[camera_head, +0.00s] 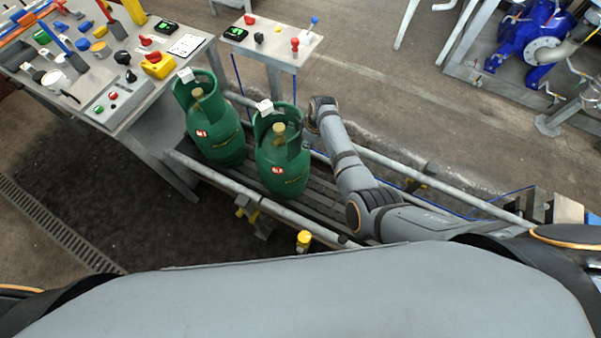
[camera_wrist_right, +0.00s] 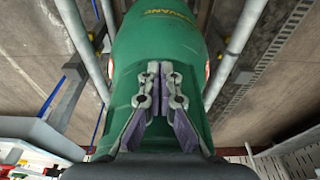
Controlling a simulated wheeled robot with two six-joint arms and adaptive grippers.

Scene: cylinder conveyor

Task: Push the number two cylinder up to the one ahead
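Two green gas cylinders with collar handles stand upright on the roller conveyor (camera_head: 325,208). The farther cylinder (camera_head: 222,146) is up and left; the nearer cylinder (camera_head: 283,170) is right behind it, with a narrow gap or light contact that I cannot tell apart. Each has a red label and a white tag, too small to read. My right arm reaches along the right side of the nearer cylinder, its gripper (camera_head: 311,124) by the collar. In the right wrist view, the shut, empty fingers (camera_wrist_right: 159,70) point at the green cylinder body (camera_wrist_right: 160,45), touching or nearly so. My left gripper is out of view.
Metal guide rails (camera_head: 262,203) run along both conveyor sides. A workbench (camera_head: 140,100) with tools and a button box stands at left, a small control stand (camera_head: 272,42) behind. Blue pumps (camera_head: 535,35) stand at the upper right.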

